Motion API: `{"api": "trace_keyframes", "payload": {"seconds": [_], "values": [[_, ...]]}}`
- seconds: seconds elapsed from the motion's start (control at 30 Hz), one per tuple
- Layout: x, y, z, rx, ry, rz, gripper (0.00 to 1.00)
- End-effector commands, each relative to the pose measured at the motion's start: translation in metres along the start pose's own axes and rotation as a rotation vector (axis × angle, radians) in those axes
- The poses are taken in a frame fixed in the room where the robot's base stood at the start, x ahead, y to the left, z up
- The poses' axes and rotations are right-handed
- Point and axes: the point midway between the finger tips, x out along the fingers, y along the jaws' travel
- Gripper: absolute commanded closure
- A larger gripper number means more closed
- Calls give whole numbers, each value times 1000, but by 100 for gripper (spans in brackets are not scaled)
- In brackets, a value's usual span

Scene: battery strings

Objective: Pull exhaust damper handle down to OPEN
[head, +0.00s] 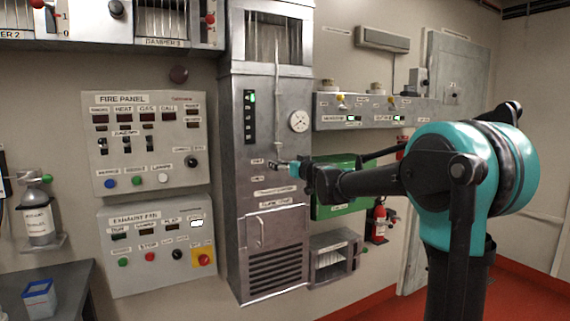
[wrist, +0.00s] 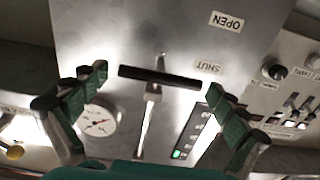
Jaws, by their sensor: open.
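The exhaust damper handle is a black crossbar (wrist: 166,77) on a metal rod (wrist: 149,122), in front of the tall steel duct cabinet. In the wrist view, which is upside down, the bar lies level with the SHUT label (wrist: 208,67); the OPEN label (wrist: 227,21) is farther along the panel. My gripper (wrist: 157,86) is open, with one green-padded finger beyond each end of the bar and gaps visible. In the head view my gripper (head: 285,166) is at the cabinet front, largely hiding the bar, below the long vertical rod (head: 277,100).
The cabinet (head: 262,225) has a round gauge (head: 299,121) and a lit indicator strip (head: 250,117). The fire panel (head: 150,140) and exhaust fan panel (head: 157,243) are to its left. A green box (head: 335,208) sits behind my wrist, and a small vent unit (head: 333,257) sits below it.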

Motion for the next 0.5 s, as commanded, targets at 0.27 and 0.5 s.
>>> {"api": "trace_keyframes", "payload": {"seconds": [0.27,0.5], "values": [[5,0,0,0,0,0,2],[5,0,0,0,0,0,19]]}}
